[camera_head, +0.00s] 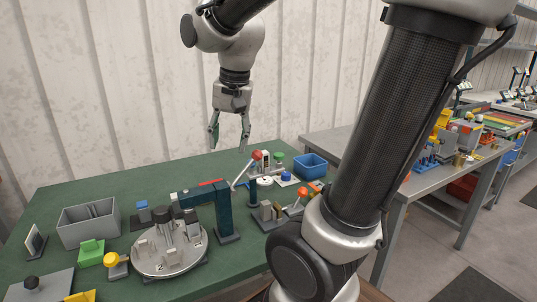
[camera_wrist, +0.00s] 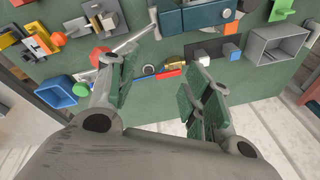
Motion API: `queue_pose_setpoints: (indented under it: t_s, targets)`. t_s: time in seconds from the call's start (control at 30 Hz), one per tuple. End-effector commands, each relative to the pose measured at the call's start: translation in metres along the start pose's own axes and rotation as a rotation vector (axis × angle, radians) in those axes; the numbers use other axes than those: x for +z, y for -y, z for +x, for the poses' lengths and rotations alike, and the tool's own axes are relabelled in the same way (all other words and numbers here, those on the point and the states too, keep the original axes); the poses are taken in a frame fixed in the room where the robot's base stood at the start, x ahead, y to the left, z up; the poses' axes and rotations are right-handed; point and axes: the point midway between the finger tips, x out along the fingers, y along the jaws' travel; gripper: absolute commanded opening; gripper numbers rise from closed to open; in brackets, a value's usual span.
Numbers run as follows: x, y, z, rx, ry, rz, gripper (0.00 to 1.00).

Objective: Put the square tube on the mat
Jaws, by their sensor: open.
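My gripper (camera_head: 229,146) hangs above the far side of the green table, fingers apart and empty. In the wrist view, the open gripper (camera_wrist: 160,84) has green table between its fingers. I cannot pick out the square tube with certainty. A grey open box (camera_head: 70,236) stands at the table's left with long grey shapes inside, too small to identify; the box also shows in the wrist view (camera_wrist: 292,67). I cannot clearly make out the mat; a dark patch lies under a small grey block with a blue top (camera_head: 141,206).
A round grey fixture plate (camera_head: 150,262) and a dark teal clamp frame (camera_head: 219,203) fill the middle front. A thin red bar (camera_head: 211,183) lies behind the frame. A blue bin (camera_head: 311,166) stands at the right. The table's far strip is mostly clear.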

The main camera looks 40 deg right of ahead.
Motion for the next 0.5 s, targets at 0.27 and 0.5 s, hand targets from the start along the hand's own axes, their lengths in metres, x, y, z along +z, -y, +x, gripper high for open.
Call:
queue_pose_setpoints:
  t_s: [0.27, 0.5]
  targets:
    - [0.058, -0.086, -0.017, -0.035, -0.125, -0.571, 0.5]
    - [0.07, -0.1, -0.015, -0.029, -0.15, -0.697, 0.5]
